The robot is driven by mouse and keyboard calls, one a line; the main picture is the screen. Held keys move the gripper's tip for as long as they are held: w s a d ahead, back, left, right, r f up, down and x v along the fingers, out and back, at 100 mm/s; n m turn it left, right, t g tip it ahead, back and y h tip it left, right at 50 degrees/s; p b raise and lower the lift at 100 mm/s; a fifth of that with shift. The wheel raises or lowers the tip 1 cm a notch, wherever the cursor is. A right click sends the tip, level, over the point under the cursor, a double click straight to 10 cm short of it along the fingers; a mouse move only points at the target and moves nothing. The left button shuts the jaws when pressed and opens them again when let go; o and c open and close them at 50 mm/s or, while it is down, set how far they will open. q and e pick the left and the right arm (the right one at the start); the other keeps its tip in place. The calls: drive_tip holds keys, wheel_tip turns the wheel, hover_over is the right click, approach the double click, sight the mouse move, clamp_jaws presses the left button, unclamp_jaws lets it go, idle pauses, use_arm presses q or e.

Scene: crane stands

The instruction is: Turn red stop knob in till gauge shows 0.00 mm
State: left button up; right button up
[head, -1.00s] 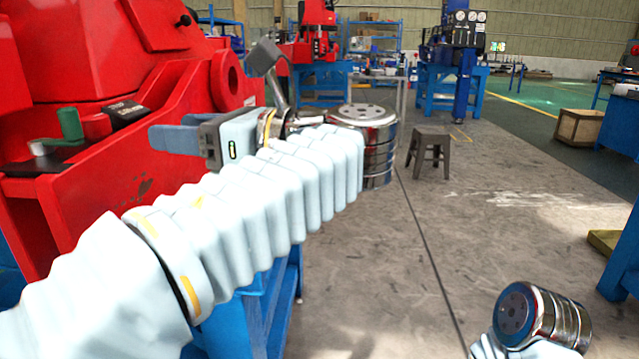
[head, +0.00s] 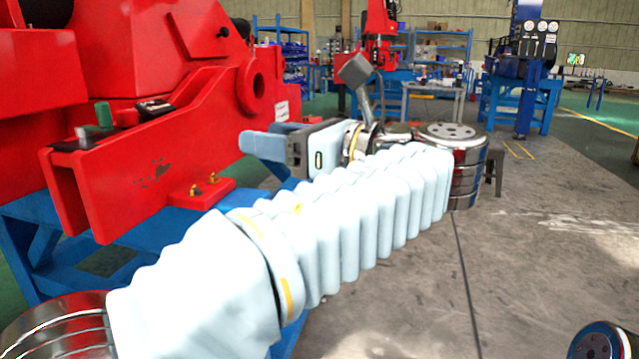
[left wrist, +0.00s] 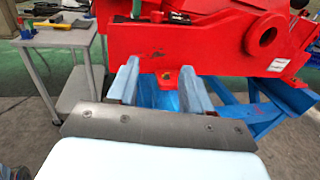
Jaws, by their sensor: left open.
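The red crane stand (head: 150,170) fills the left of the head view. On its ledge are a green upright knob (head: 104,115), a small red rounded part (head: 127,117) and a dark box (head: 155,109). I cannot tell surely whether the red part is the stop knob, or read any gauge figure. My left gripper (head: 262,138) is open and empty, in front of the stand and right of the ledge parts in the picture. In the left wrist view its spread blue fingers (left wrist: 160,88) face the stand's red side (left wrist: 190,50), with nothing between them. My right gripper is out of view.
A red foot with brass bolts (head: 203,188) juts from the stand above its blue frame (head: 30,240). A grey table with tools (left wrist: 55,35) stands left in the wrist view. A dark stool (head: 495,172) and open floor lie to the right.

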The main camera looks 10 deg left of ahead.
use_arm(q)
drive_tip(key=w+f+m+t+h, duration=0.1)
drive_tip(key=w+f+m+h, duration=0.1)
drive_tip(key=w+f, duration=0.5)
drive_tip(key=shift+w+d+f+t+p, duration=0.15)
drive_tip(key=shift+d+f+t+p, duration=0.15)
drive_tip(key=shift+f, duration=0.45)
drive_tip(key=w+f+m+g+h, duration=0.1)
drive_tip(key=w+f+h, duration=0.2)
drive_tip(key=f, duration=0.8)
drive_tip(key=w+f+h, duration=0.2)
drive_tip(key=w+f, duration=0.1)
drive_tip(key=f, duration=0.8)
drive_tip(key=s+f+n+g+h, duration=0.2)
drive_tip(key=f+h, duration=0.1)
drive_tip(key=f, duration=0.8)
drive_tip(key=s+f+n+g+h, duration=0.2)
drive_tip(key=f, duration=0.9)
drive_tip(key=s+d+f+n+g+h, duration=0.1)
drive_tip(key=s+f+n+h, duration=0.8)
drive_tip(key=s+f+n, duration=1.1)
drive_tip(key=shift+s+d+f+n, duration=0.2)
drive_tip(key=shift+s+d+n, duration=0.2)
drive_tip(key=shift+d+n, duration=0.65)
